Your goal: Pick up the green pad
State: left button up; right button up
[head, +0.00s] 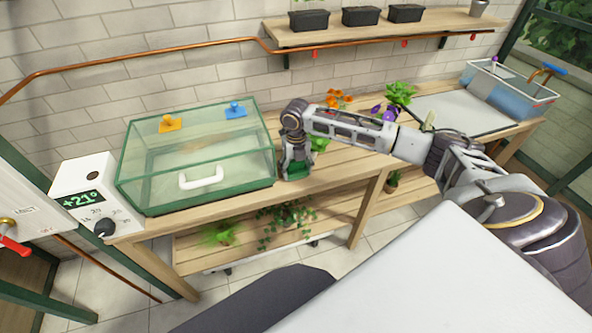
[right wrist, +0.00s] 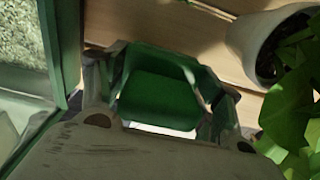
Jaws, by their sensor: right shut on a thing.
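The green pad (right wrist: 158,100) is a dark green block seen between the two fingers of my right gripper (right wrist: 165,95) in the right wrist view. In the head view the pad (head: 297,169) shows as a dark green patch under my right gripper (head: 297,172), at the front of the wooden bench. The gripper is shut on the pad and points down, just right of the glass case. I cannot tell whether the pad touches the bench. My left gripper is not in view.
The green-framed glass case (head: 150,208) with a white handle stands close on the left. Potted plants (right wrist: 265,60) stand close on the right. A white control box (head: 85,190) is at the left end. A water tank (head: 505,95) is at the far right of the bench (head: 345,172).

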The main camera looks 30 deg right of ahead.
jog(key=shift+r, duration=0.45)
notch_tip(320, 180, up, 7)
jog(key=shift+f, duration=0.1)
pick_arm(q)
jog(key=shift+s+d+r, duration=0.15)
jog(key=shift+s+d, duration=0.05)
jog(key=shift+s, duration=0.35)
pick_arm(e)
jog(key=shift+r, duration=0.85)
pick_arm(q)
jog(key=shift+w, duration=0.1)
